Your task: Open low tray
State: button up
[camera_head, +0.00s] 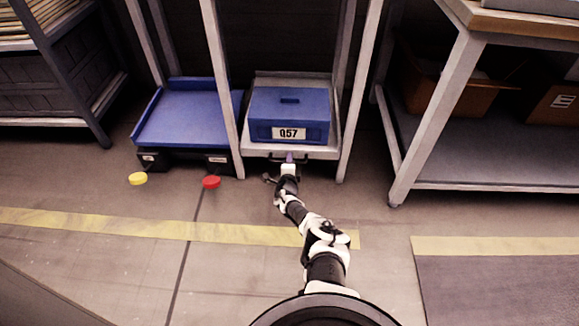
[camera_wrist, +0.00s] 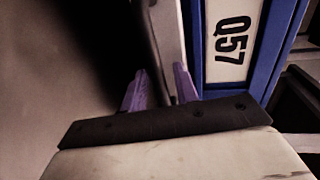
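The low tray (camera_head: 258,151) is a light grey pull-out shelf low in a white-legged rack, with a dark bar handle on its front edge. A blue box (camera_head: 289,104) labelled Q57 stands on it; its label also shows in the wrist view (camera_wrist: 231,40). My gripper (camera_head: 290,158) is at the middle of the tray's front, by the handle. In the wrist view my gripper's two purple fingers (camera_wrist: 161,88) stand apart, with the dark handle (camera_wrist: 152,45) running between them. A gap shows beside the handle, so the fingers look open around it. The fingertips are partly hidden.
A workbench (camera_head: 436,118) stands at right, shelves (camera_head: 75,75) at far left.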

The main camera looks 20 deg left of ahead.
jog(key=shift+w, duration=0.2)
grip_shut()
jog(key=shift+s, duration=0.15)
